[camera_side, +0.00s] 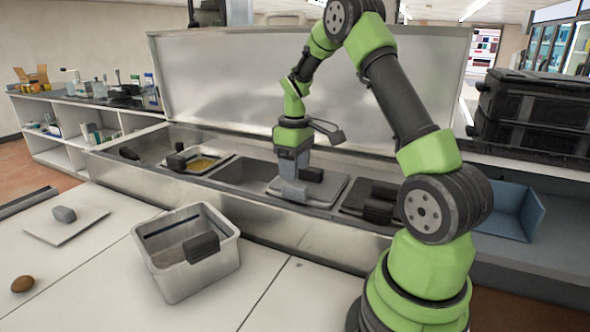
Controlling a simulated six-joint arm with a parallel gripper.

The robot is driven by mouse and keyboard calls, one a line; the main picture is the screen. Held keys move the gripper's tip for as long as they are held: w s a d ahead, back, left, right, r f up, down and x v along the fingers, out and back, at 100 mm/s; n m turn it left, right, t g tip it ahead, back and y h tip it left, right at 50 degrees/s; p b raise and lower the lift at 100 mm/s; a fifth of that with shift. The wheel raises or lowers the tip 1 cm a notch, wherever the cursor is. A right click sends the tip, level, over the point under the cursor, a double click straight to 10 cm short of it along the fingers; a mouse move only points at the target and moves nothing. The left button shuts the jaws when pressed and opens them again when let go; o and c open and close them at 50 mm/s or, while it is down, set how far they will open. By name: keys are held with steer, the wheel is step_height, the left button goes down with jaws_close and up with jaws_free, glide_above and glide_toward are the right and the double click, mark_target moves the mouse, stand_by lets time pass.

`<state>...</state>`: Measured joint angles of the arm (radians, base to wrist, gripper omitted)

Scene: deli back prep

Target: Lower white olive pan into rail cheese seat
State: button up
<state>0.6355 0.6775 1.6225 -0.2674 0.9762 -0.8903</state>
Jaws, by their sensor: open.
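A pale, deep pan (165,287) with a dark block on its near right wall stands on the white counter; I see no olives in it. Another pan with a whitish rim (222,158) and yellowish contents sits in the steel rail (120,170), left of an open, empty-looking seat (240,176). I cannot tell which is the olive pan, and no seat is marked as cheese. My gripper (291,190) is open, pointing down at a grey flat lid (325,190) on the rail. Its fingertips are close to the lid; contact is unclear.
A dark-handled lid (352,198) lies farther right on the rail, partly behind my arm. A white board (85,222) with a grey block and a brown oval item (22,284) lie at left. Black cases (530,115) and a blue bin (510,205) stand right.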

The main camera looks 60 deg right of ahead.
steer(key=shift+r, duration=1.1)
step_height(320, 180, up, 9)
steer(key=a+r+t, duration=0.2)
steer(key=a+r, duration=0.3)
steer(key=a, duration=0.2)
steer(key=s+a+m+t+y, duration=0.2)
steer(key=s+a+m+t, duration=0.2)
steer(key=s+a, duration=0.9)
steer(key=a+t, duration=0.1)
steer(key=a, duration=0.2)
steer(key=shift+s+a+f, duration=0.2)
steer(key=shift+s+a, duration=0.1)
steer(key=shift+s, duration=0.05)
